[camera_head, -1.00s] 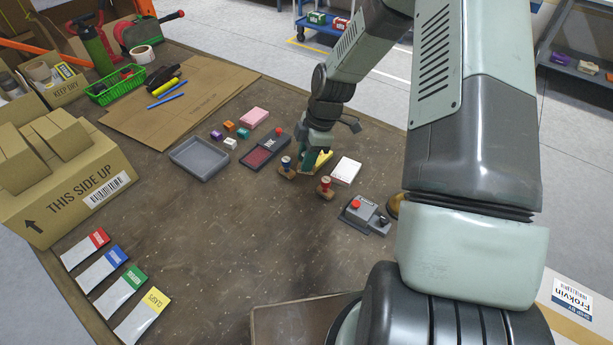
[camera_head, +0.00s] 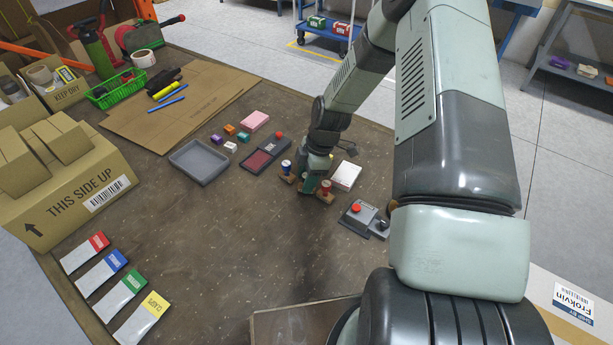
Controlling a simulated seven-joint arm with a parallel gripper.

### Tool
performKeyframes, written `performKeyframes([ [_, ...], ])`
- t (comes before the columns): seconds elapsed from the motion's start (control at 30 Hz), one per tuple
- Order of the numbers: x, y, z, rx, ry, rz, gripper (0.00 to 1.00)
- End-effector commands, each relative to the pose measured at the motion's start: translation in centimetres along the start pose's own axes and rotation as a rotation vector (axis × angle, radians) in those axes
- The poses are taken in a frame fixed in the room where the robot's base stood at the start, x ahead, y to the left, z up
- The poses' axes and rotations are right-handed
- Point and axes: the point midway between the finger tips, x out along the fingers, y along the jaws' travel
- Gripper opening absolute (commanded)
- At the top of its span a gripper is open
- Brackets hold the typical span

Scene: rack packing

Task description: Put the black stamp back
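My gripper (camera_head: 308,184) points down between two stamps near the right side of the table. A blue-topped stamp (camera_head: 286,168) is just to its left, and a red-topped stamp (camera_head: 326,187) is just to its right. Both stand upright on brown bases. Something brown shows low at the gripper's fingertips, between these bases. No black stamp can be made out clearly; the fingers hide that spot. The fingers are too small and covered to tell whether they are open or shut.
An ink pad with a dark red surface (camera_head: 259,162) and a grey tray (camera_head: 198,163) lie to the left. A white block (camera_head: 345,175) and a grey device with a red button (camera_head: 358,209) are to the right. The table's middle front is clear.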

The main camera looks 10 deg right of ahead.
Motion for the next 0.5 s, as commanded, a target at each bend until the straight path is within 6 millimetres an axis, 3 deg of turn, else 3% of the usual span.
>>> performKeyframes([
  [0.37, -0.2, 0.0, -0.1, 0.000, 0.000, 0.000, 0.55],
  [0.5, -1.7, 0.1, 0.0, 0.001, 0.000, 0.004, 0.55],
])
